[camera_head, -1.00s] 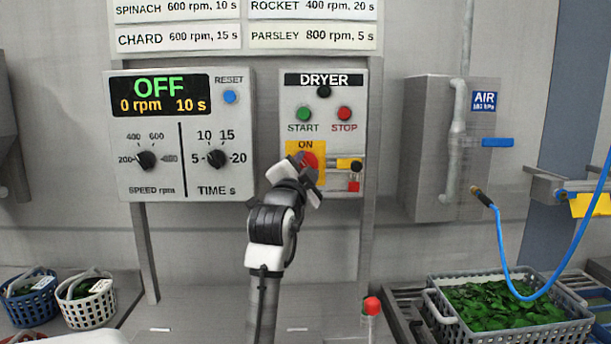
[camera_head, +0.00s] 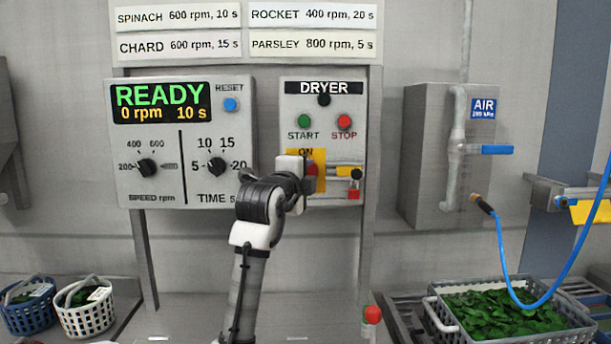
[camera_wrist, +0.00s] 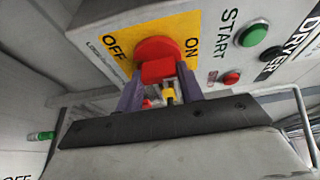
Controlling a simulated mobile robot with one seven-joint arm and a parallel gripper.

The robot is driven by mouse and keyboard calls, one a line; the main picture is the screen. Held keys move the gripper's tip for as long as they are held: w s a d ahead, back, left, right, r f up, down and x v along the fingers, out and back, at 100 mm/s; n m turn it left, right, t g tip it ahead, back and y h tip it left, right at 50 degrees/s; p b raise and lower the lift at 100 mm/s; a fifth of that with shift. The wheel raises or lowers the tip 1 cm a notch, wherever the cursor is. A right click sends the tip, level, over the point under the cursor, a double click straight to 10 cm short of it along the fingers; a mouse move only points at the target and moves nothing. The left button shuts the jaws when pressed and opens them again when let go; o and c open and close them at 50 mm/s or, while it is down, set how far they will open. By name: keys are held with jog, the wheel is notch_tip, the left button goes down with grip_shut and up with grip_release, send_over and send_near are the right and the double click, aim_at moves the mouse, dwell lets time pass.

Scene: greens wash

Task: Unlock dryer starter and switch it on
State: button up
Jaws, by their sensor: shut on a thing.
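The dryer starter is a grey box with a DRYER label (camera_head: 323,87), a green START button (camera_head: 304,121) and a red STOP button (camera_head: 344,121). Its red rotary switch (camera_wrist: 157,58) sits on a yellow plate (camera_wrist: 113,42) marked ON and OFF. My gripper (camera_wrist: 160,90) is shut on the switch's red handle, with one finger on each side. In the head view my gripper (camera_head: 305,172) hides most of the switch. A yellow piece (camera_head: 345,171) and a red padlock (camera_head: 354,191) are to the right of the switch. The display (camera_head: 160,102) reads READY, 0 rpm, 10 s.
The control panel with speed knob (camera_head: 146,167) and time knob (camera_head: 216,167) is close left of my gripper. A blue air hose (camera_head: 508,260) hangs at the right over a crate of greens (camera_head: 436,318). Two small baskets (camera_head: 88,319) stand at lower left.

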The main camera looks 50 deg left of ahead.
dwell(0.4)
jog(key=o, duration=1)
jog(key=b+v, duration=0.4)
jog(key=v, duration=0.9)
jog(key=shift+s+d+r, duration=0.1)
jog(key=shift+s+d, duration=0.05)
jog(key=shift+s, duration=0.2)
